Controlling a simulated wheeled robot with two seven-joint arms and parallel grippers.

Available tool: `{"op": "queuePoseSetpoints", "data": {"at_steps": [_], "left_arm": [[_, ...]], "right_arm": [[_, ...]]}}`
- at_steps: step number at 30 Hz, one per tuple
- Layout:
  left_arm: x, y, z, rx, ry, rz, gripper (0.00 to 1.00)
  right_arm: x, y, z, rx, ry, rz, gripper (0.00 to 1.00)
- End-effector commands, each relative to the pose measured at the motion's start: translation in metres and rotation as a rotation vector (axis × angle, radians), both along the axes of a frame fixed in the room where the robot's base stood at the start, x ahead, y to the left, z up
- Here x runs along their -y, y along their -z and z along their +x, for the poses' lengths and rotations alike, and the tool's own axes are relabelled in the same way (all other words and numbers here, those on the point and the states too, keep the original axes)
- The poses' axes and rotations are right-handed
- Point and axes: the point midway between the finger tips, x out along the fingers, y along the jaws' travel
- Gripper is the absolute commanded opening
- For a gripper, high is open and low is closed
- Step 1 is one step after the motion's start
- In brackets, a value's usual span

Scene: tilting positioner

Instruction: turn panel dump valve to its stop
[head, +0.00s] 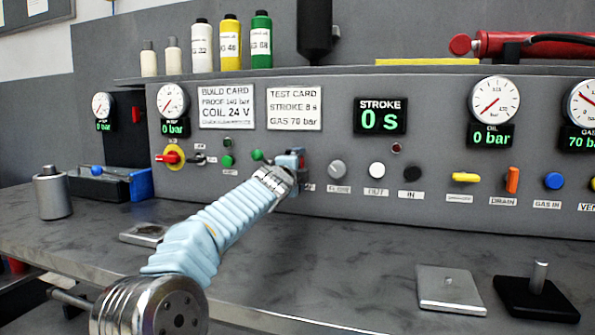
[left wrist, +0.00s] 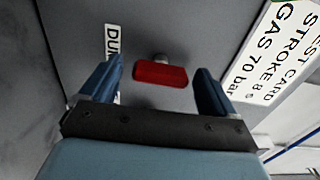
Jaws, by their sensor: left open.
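The dump valve's red bar handle (left wrist: 160,74) shows in the left wrist view, on a short pale stem against the grey panel. It lies across the gap between my fingers. A white label (left wrist: 111,42) beginning "DU" is beside it, partly covered by a finger. My left gripper (left wrist: 160,70) is open, one blue finger on each side of the handle, with gaps visible at both ends. I cannot tell how deep the handle sits between them. In the head view my left gripper (head: 295,160) is at the panel and hides most of the valve. My right gripper is not in view.
Close by on the panel are a green button (head: 257,155), a grey knob (head: 337,169) and a white button (head: 377,170). A yellow handle (head: 466,177) and an orange drain handle (head: 512,180) are further right. A metal plate (head: 450,289) lies on the bench.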

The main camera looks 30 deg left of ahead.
Motion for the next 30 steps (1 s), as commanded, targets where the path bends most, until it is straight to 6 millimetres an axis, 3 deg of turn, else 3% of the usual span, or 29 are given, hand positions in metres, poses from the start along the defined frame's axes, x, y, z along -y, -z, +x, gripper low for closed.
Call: {"op": "queuePoseSetpoints", "data": {"at_steps": [5, 12, 18, 24, 30], "left_arm": [[0.003, 0.003, -0.013, 0.002, 0.000, 0.000, 0.89], [0.016, 0.005, -0.068, 0.005, 0.002, 0.000, 0.89], [0.026, 0.004, -0.111, 0.003, 0.001, 0.000, 0.89], [0.032, 0.001, -0.132, 0.001, 0.000, 0.000, 0.89], [0.032, 0.000, -0.134, -0.001, 0.000, 0.000, 0.89]], "right_arm": [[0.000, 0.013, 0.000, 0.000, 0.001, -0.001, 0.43], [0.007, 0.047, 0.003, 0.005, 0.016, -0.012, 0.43], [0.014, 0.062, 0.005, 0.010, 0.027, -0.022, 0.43], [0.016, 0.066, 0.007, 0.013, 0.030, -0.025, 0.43], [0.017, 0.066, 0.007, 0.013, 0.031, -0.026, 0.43]]}}
